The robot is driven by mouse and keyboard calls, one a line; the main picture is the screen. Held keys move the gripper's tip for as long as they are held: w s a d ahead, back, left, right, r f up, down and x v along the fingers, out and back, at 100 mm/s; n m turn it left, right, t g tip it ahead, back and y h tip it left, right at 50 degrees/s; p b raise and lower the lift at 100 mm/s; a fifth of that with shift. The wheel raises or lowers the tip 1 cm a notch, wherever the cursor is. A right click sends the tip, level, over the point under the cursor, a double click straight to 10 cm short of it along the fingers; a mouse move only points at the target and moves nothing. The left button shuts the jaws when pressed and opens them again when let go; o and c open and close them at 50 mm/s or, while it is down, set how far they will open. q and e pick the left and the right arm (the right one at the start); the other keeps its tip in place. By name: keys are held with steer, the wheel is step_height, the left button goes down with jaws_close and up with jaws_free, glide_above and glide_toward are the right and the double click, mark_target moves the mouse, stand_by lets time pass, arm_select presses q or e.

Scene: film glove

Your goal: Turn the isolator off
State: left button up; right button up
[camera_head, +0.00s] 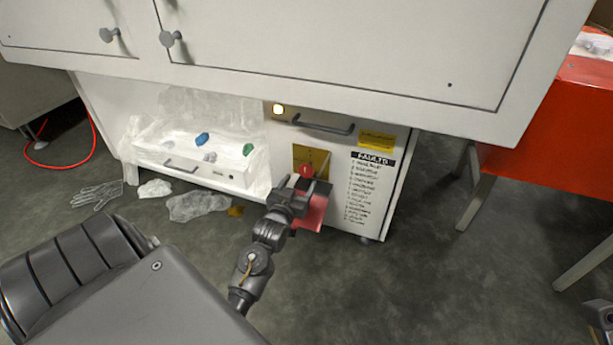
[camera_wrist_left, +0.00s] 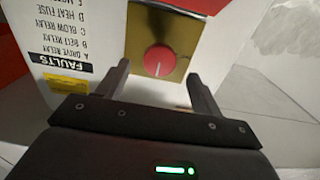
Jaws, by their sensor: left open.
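The isolator is a round red knob (camera_wrist_left: 159,58) on a square brass-yellow plate (camera_wrist_left: 176,22) on the white cabinet front. A white line on the knob runs toward its lower edge in the left wrist view. In the head view the knob (camera_head: 306,171) shows just beyond my left gripper (camera_head: 304,187). My left gripper also shows in the left wrist view (camera_wrist_left: 158,78), its two fingers apart and empty. The fingers point at the plate, with the knob between them in the picture; I cannot tell whether they touch anything. My right gripper's fingers do not show.
A FAULTS list (camera_head: 366,185) and a yellow label (camera_head: 377,139) are beside the plate. A drawer handle (camera_head: 322,126) sticks out above. An open drawer (camera_head: 190,165) with clear film stands left. A film glove (camera_head: 98,194) lies on the floor. A red bench (camera_head: 560,130) stands right.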

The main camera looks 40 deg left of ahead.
mark_target(306, 173)
arm_select(q)
steer(key=b+x, duration=0.2)
steer(key=x, duration=0.4)
steer(key=shift+w+a, duration=0.1)
steer(key=shift+w, duration=0.05)
steer(key=c, duration=1)
